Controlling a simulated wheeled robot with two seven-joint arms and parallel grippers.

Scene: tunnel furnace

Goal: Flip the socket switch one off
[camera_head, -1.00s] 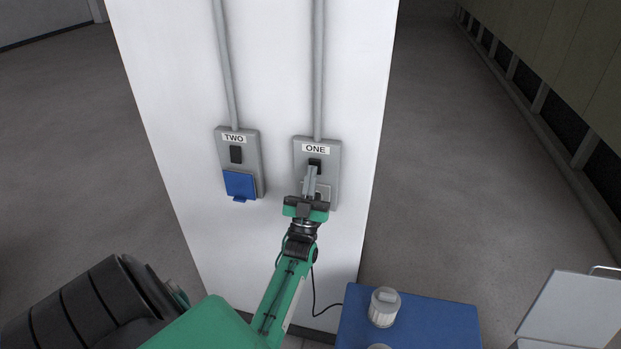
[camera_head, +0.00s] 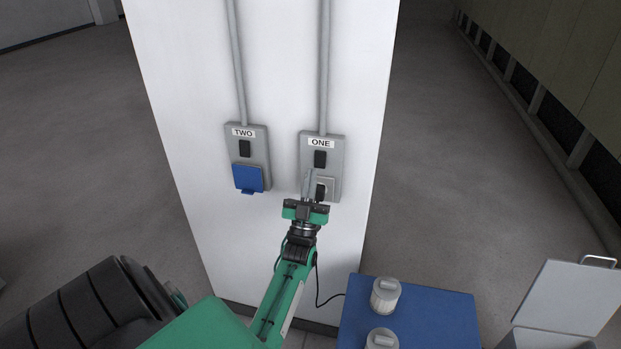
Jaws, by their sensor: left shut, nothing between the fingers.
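The socket box labelled ONE (camera_head: 335,150) is a grey panel on a white pillar. Its black switch (camera_head: 320,159) shows in full below the label; I cannot tell its tilt. Below it a dark plug (camera_head: 321,193) sits at the grey socket, partly hidden by my gripper. My left gripper (camera_head: 309,174) is shut and empty. Its fingertips appear just below and left of the switch, apart from it in the picture. My right gripper is not in view.
A second box labelled TWO (camera_head: 259,150) with a blue cover (camera_head: 248,178) is to the left. A blue-topped surface (camera_head: 430,320) with silver-capped items (camera_head: 385,296) stands at lower right, beside a light grey box with an open lid (camera_head: 568,296). A black cable hangs below socket ONE.

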